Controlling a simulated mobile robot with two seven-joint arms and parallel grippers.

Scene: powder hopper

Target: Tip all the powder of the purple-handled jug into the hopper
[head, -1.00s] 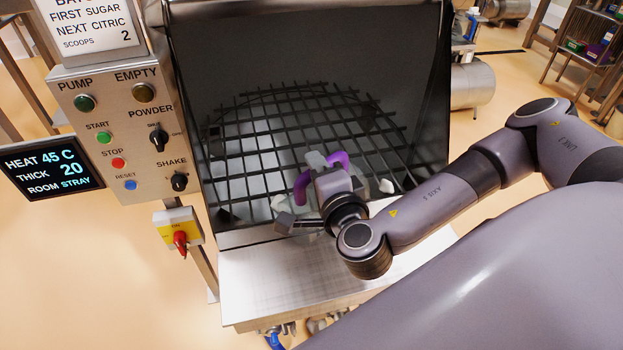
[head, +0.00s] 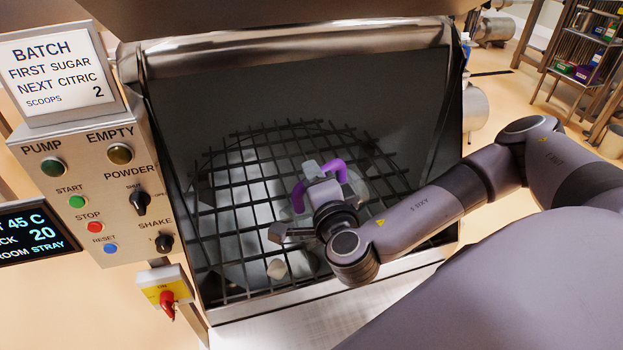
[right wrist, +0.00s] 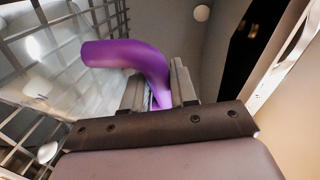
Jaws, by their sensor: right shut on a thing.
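The purple jug handle (head: 338,168) is in my right gripper (head: 322,180), which is shut on it; the right wrist view also shows the handle (right wrist: 135,62) between the fingers (right wrist: 158,88). The jug's clear body is mostly hidden behind my gripper and wrist. I cannot tell its exact tilt or how much powder is in it. The jug is in front of the hopper's open mouth, over the dark bar grid (head: 240,215). A pale area shows below the grid. The hopper (head: 300,85) has dark inner walls. My left gripper is not in view.
A small pale lump (head: 277,268) shows at the front of the grid. A steel control panel (head: 105,185) with buttons and knobs stands at left, with a red switch (head: 167,302) below it. A pale metal shelf (head: 290,332) lies in front of the hopper.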

